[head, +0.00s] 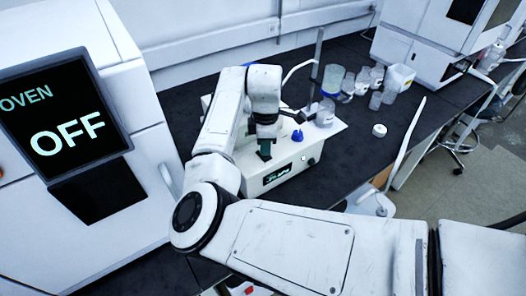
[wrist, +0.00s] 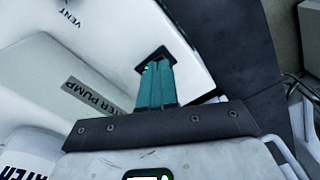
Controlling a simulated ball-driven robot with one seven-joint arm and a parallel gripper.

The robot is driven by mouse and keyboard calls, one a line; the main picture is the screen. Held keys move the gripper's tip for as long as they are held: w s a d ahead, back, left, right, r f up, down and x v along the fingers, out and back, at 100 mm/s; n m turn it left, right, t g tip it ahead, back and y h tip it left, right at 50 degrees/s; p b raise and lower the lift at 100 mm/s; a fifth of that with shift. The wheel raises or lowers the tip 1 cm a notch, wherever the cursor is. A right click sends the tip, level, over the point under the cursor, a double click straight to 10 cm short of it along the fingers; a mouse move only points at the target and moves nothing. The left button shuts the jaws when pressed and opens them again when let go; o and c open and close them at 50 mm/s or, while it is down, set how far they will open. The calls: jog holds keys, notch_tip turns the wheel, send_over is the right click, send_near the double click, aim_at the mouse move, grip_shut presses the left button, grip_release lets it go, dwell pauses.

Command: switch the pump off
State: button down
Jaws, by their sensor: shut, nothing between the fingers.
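The pump is a white box (head: 300,160) on the dark bench, with a small dark display (head: 277,175) on its front; the display text is too small to read. In the wrist view, its white casing (wrist: 105,60) carries the words VENT and PUMP, the latter partly cut off. My gripper (head: 264,154) is over the pump's front top edge, pointing down. In the wrist view, my gripper's green fingers (wrist: 155,66) are together and empty, their tips at a small dark part on the casing. I cannot tell whether they touch it, nor see a switch position clearly.
A blue-capped piece (head: 297,136) and a clear vessel (head: 325,112) stand on the pump's top. Several bottles and beakers (head: 365,82) stand behind. An oven (head: 75,120) showing OFF is at left. A white cap (head: 379,130) lies on otherwise clear bench at right.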

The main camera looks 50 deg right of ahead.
jog(key=shift+f, duration=0.3)
jog(key=shift+r, duration=0.1)
notch_tip(320, 180, up, 7)
jog(key=p, duration=0.8)
dwell(0.7)
jog(key=s+d+f+m+h+b, duration=0.15)
jog(key=s+d+m+h, duration=0.25)
jog(key=s+d+m, duration=0.45)
jog(key=s+a+f+y, duration=0.1)
jog(key=s+a+f, duration=0.2)
jog(key=s+a, duration=0.3)
jog(key=s+a+f+y, duration=0.1)
jog(key=s+a+f, duration=0.3)
jog(key=a, duration=0.5)
jog(key=s+a+f+m+t+y+b, duration=0.1)
jog(key=s+a+f, duration=0.3)
jog(key=s+a, duration=0.4)
jog(key=shift+a+y, duration=0.3)
jog(key=shift+y, duration=0.1)
